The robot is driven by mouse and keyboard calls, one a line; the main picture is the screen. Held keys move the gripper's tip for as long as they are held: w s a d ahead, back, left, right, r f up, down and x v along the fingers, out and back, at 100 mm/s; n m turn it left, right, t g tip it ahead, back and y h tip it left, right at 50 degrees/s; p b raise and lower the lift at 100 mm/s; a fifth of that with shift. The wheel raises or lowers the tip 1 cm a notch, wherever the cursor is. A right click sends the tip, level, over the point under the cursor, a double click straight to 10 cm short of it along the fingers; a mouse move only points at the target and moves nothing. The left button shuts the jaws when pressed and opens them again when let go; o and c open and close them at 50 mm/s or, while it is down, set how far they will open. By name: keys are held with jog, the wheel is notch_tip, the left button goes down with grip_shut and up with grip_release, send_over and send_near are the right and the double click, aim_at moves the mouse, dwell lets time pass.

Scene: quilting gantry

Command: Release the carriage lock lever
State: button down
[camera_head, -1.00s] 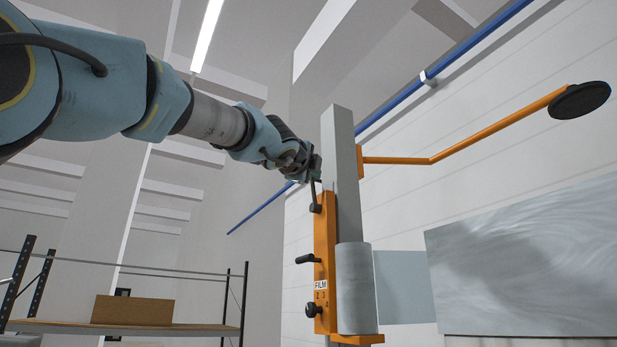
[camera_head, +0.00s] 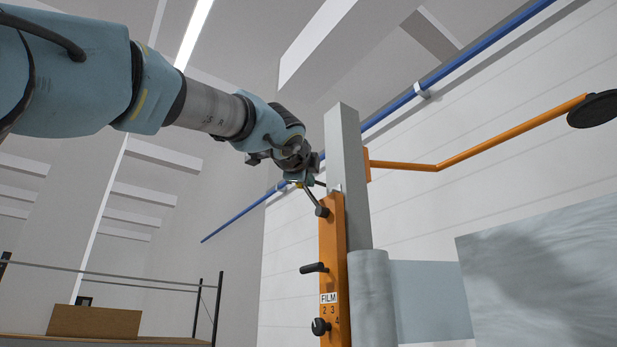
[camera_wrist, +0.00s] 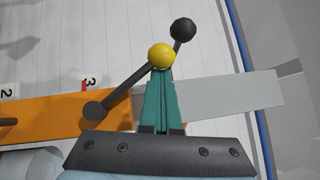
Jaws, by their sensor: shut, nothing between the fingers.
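The lever (camera_head: 311,198) has a round pivot near the top of an orange plate (camera_head: 331,250) on a grey post (camera_head: 346,170). Its rod leans up and left from the pivot. The wrist view shows the dark rod (camera_wrist: 127,84) running from its pivot to a black ball (camera_wrist: 183,30). My gripper (camera_head: 303,182) is at the rod's upper part, left of the post. Its teal fingers (camera_wrist: 161,72) are shut with nothing between them. A yellow ball (camera_wrist: 161,55) shows at their tips, in front of the rod; contact with the rod cannot be told.
An orange arm (camera_head: 500,132) reaches right from the post. Open space lies left of the plate.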

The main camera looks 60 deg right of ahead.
jog(key=shift+w+d+f, duration=0.15)
jog(key=shift+w, duration=0.25)
jog(key=shift+w+d+f, duration=0.1)
jog(key=shift+w+d, duration=0.05)
jog(key=shift+w, duration=0.25)
